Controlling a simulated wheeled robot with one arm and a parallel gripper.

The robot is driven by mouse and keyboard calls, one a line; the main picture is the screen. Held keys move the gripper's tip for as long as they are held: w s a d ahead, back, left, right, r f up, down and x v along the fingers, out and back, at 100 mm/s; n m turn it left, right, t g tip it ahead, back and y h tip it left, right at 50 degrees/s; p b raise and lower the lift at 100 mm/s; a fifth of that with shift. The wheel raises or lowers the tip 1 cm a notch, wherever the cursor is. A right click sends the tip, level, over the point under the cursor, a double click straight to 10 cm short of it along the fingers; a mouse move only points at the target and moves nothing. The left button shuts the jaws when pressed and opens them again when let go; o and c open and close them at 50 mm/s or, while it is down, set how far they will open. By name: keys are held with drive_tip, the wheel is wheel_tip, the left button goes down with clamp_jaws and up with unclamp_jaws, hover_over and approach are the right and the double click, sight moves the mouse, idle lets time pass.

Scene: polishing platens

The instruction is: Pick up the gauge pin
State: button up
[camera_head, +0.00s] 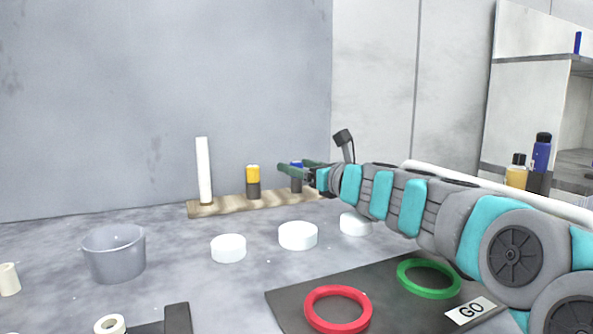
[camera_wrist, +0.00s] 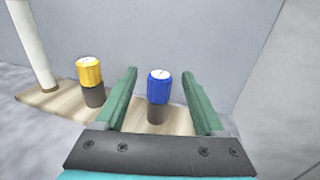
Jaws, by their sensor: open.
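A pin with a blue upper part, pale top and dark lower part, which looks like the gauge pin (camera_wrist: 159,88), stands upright on a wooden strip (camera_wrist: 62,108). In the head view the gauge pin (camera_head: 296,186) is partly hidden behind my fingers. My gripper (camera_wrist: 160,72) is open, with one green finger on each side of the blue part in the wrist view. Gaps show on both sides, and I see no contact. In the head view my gripper (camera_head: 290,166) reaches in from the right above the strip. A similar yellow-topped pin (camera_wrist: 91,72) stands to the left.
A tall white cylinder (camera_head: 204,170) stands at the strip's left end. Several white discs (camera_head: 298,235) lie in front. A grey bucket (camera_head: 114,254) is at left. Red (camera_head: 338,327) and green (camera_head: 429,293) rings lie on a dark mat (camera_head: 390,300). A grey wall rises behind the strip.

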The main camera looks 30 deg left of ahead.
drive_tip(key=shift+w+a+r, duration=0.1)
drive_tip(key=shift+w+a, duration=0.1)
drive_tip(key=shift+a, duration=0.3)
clamp_jaws()
